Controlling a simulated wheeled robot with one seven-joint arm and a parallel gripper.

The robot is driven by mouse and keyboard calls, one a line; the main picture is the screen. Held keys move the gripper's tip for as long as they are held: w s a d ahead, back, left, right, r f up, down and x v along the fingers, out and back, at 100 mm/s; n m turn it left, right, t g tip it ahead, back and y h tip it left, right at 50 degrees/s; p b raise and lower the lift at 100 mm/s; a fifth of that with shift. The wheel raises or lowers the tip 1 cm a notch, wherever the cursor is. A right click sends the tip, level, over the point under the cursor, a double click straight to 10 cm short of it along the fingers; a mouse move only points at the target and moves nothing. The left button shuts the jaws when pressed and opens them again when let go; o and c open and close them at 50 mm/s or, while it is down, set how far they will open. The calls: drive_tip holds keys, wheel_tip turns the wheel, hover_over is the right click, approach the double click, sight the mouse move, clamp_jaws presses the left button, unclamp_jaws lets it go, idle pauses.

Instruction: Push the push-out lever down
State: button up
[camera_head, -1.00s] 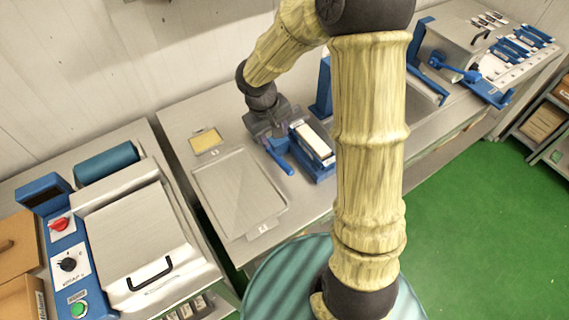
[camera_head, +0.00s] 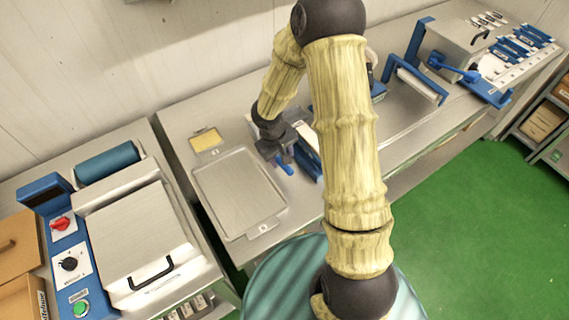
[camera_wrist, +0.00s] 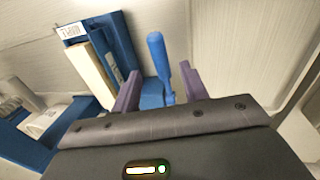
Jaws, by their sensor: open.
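The push-out lever is a blue rounded handle, upright in the wrist view (camera_wrist: 158,58) and rising between my gripper's two purple fingers (camera_wrist: 160,84). The fingers are open, one on each side of the lever, with gaps visible; I see no clear contact. In the head view, my gripper (camera_head: 274,152) is at the lever (camera_head: 286,166), partly covering it. The blue device (camera_wrist: 122,42) beside the lever holds a long cream block (camera_wrist: 92,74), left of the fingers. My arm hides much of the device (camera_head: 308,158) in the head view.
A flat metal tray (camera_head: 238,190) and a small yellow slab (camera_head: 205,140) lie left of my gripper. A lidded machine (camera_head: 135,235) stands farther left.

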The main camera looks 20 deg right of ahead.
drive_tip(key=f, duration=0.4)
drive_tip(key=d+f, duration=0.1)
drive_tip(key=f, duration=0.1)
drive_tip(key=shift+w, duration=0.2)
drive_tip(key=shift+r, duration=0.1)
clamp_jaws()
